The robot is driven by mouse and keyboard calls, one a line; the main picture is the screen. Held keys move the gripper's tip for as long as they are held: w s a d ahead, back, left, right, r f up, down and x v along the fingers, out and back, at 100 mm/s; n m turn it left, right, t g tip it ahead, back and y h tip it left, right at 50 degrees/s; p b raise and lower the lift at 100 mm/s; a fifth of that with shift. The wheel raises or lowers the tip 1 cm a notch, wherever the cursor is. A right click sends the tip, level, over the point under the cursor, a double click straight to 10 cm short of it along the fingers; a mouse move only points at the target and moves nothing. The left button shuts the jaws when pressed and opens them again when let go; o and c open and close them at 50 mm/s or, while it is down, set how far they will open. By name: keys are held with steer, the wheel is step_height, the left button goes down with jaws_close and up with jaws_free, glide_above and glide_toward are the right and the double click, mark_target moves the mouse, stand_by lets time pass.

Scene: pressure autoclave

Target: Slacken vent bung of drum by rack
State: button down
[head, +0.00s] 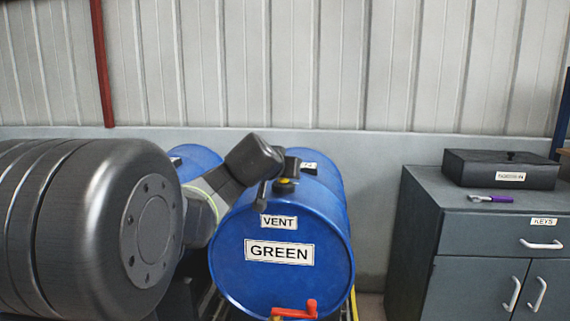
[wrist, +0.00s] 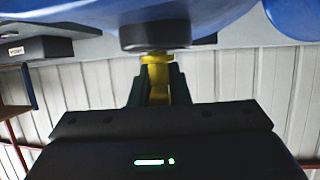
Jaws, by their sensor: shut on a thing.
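The blue drum (head: 280,225) lies on its side with its round end facing me, marked GREEN, with a VENT label above. The vent bung (head: 284,182), yellow over a dark collar, stands on top of the drum behind the VENT label. My gripper (head: 288,168) reaches it from the upper left. In the wrist view my gripper (wrist: 156,88) has its two dark fingers on either side of the yellow bung (wrist: 155,68), shut on it. The dark round collar (wrist: 155,36) sits against the blue drum there. The fingertips are partly hidden in the head view.
A red-handled tap (head: 300,310) juts from the drum's lower front. Another blue drum (head: 195,160) stands behind my arm. At right a grey cabinet (head: 480,245) bears a black box (head: 500,170) and a purple-handled tool (head: 490,198). A ribbed wall closes the back.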

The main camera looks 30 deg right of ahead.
steer(key=shift+w+r+n+t+y+p, duration=0.2)
steer(key=shift+n+t+y+p, duration=0.6)
steer(key=shift+p, duration=3.15)
steer(key=n+t+y+p, duration=0.1)
steer(key=n+p, duration=0.1)
steer(key=p, duration=1.1)
steer(key=shift+r, duration=0.2)
steer(key=y+p, duration=0.1)
steer(key=p, duration=0.3)
steer(key=shift+f+n+t+y+p, duration=0.1)
steer(key=shift+n+t+y+p, duration=0.2)
steer(key=shift+n+p, duration=0.1)
steer(key=n+y+p, duration=0.1)
steer(key=p, duration=0.2)
steer(key=shift+n+t+y+p, duration=0.3)
steer(key=shift+t, duration=0.1)
steer(key=shift+p, duration=0.35)
steer(key=n+y+p, duration=0.3)
steer(key=y+p, duration=0.1)
steer(key=p, duration=0.1)
steer(key=shift+a+n+t+p, duration=0.1)
steer(key=shift+n+t+p, duration=0.2)
steer(key=shift+t+p, duration=0.1)
steer(key=n+y+p, duration=0.2)
steer(key=shift+a+y, duration=0.1)
steer(key=shift+y, duration=0.2)
steer(key=shift+a+f+n+g+y, duration=0.15)
steer(key=shift+n+g+y, duration=0.15)
steer(key=shift+n+y, duration=0.6)
